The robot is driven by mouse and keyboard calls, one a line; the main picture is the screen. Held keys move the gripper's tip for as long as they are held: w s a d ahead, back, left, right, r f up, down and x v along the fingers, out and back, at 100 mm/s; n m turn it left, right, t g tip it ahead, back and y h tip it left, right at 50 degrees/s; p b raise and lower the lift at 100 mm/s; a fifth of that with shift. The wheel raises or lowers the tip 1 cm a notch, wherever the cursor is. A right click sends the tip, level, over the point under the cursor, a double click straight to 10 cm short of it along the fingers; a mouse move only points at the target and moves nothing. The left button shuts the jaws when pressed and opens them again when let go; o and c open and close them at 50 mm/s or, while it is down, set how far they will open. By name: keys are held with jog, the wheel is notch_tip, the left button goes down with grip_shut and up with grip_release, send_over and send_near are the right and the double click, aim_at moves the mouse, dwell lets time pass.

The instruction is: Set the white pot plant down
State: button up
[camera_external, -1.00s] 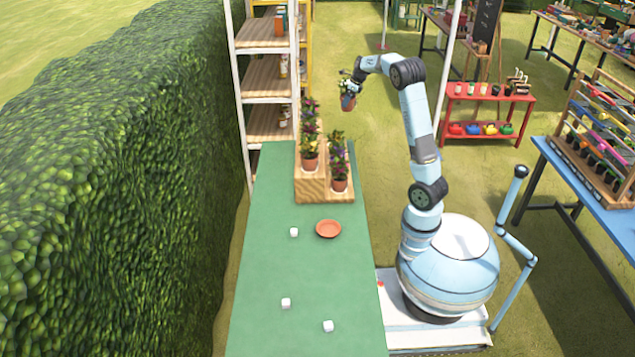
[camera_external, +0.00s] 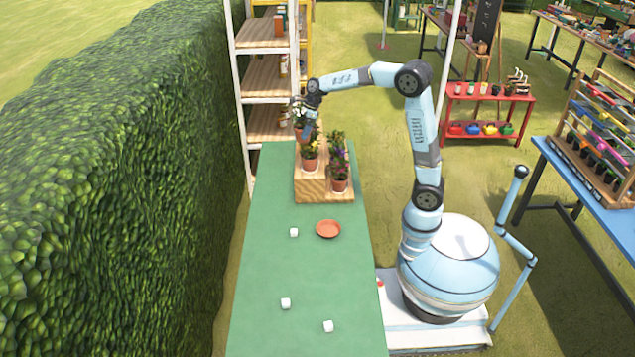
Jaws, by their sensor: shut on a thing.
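My gripper (camera_external: 309,108) hangs over the back of the wooden stepped stand (camera_external: 322,196), at the far end of the green table. It is shut on the white pot plant (camera_external: 298,112), a small plant with pale flowers. Its pot is mostly hidden by the fingers, and I cannot tell whether it touches the stand. A potted plant in a terracotta pot (camera_external: 309,164) stands on the stand just in front of and below my gripper. Another with purple flowers (camera_external: 339,184) stands on the lower step to the right.
The green table (camera_external: 270,265) carries an empty terracotta saucer (camera_external: 328,229) and three small white cubes, one of them left of the saucer (camera_external: 294,232). A white-framed shelf (camera_external: 265,75) rises close behind my gripper. The table's front is mostly clear.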

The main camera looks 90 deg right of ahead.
jog(key=w+a+n+g+y, duration=0.15)
jog(key=a+n, duration=0.35)
jog(key=a, duration=2.4)
jog(key=s+a+n+g+y, duration=0.1)
jog(key=s+a+n, duration=0.3)
jog(key=a, duration=0.9)
jog(key=s+a+n+g+y, duration=0.1)
jog(key=s+a+n, duration=0.1)
jog(key=s+a, duration=0.75)
jog(key=shift+t+h, duration=0.25)
jog(key=shift+w+a+f, duration=0.4)
jog(key=shift+a+f, duration=0.05)
jog(key=shift+f, duration=5.2)
jog(key=shift+w+a+f, duration=0.45)
jog(key=shift+f, duration=5.2)
jog(key=shift+w+a+f, duration=0.4)
jog(key=shift+a+f, duration=0.05)
jog(key=shift+f, duration=5.2)
jog(key=o, duration=1)
